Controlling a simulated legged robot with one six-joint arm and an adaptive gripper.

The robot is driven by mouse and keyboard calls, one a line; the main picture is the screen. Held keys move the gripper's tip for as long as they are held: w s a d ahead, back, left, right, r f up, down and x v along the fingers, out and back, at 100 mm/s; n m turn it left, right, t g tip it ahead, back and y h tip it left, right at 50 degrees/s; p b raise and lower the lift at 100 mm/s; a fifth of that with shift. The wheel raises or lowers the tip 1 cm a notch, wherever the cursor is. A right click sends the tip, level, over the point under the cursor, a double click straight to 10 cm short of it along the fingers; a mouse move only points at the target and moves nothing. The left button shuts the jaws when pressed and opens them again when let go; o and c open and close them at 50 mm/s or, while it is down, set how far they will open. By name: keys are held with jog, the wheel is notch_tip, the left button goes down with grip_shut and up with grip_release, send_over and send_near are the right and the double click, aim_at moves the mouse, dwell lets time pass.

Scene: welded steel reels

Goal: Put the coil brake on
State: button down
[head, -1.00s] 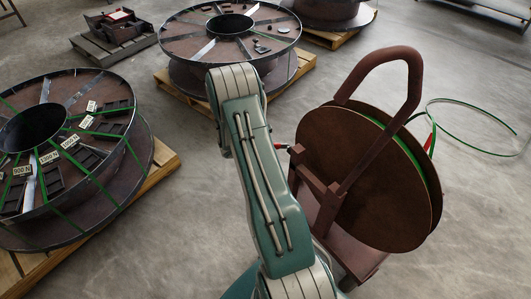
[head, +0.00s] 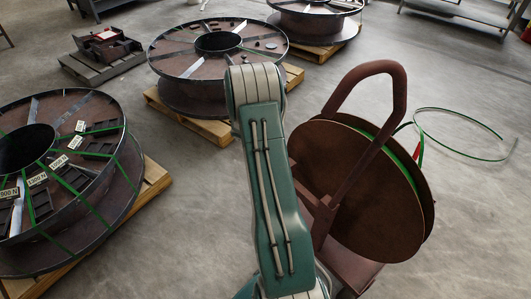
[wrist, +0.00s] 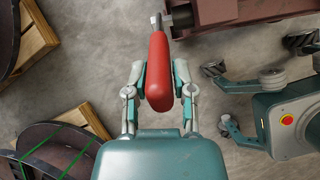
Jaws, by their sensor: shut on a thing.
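A red handle (wrist: 158,75) on a short metal stem (wrist: 156,22) shows in the wrist view, with the stem's top end at a brown steel part of the trolley (wrist: 235,12). My gripper (wrist: 157,80) is shut on the red handle, one finger on each side. In the head view the brown strapping trolley (head: 360,190) stands right of my arm, with a coil of green strap (head: 402,160) between its round plates. My gripper and the handle are hidden behind my arm there. I cannot tell the brake's position from these frames.
A large steel reel (head: 65,222) with tension labels lies on a pallet at the left. Another reel (head: 180,63) lies on a pallet (head: 205,128) behind my arm. A loose strap end (head: 480,157) curls on the floor right of the trolley. Floor between the left reel and my arm is clear.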

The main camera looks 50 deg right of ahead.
jog(key=shift+d, duration=0.1)
dwell(0.3)
jog(key=c, duration=0.5)
grip_release()
jog(key=shift+d, duration=0.15)
jog(key=v, duration=1.1)
jog(key=shift+w+r, duration=0.1)
jog(key=shift+r, duration=0.2)
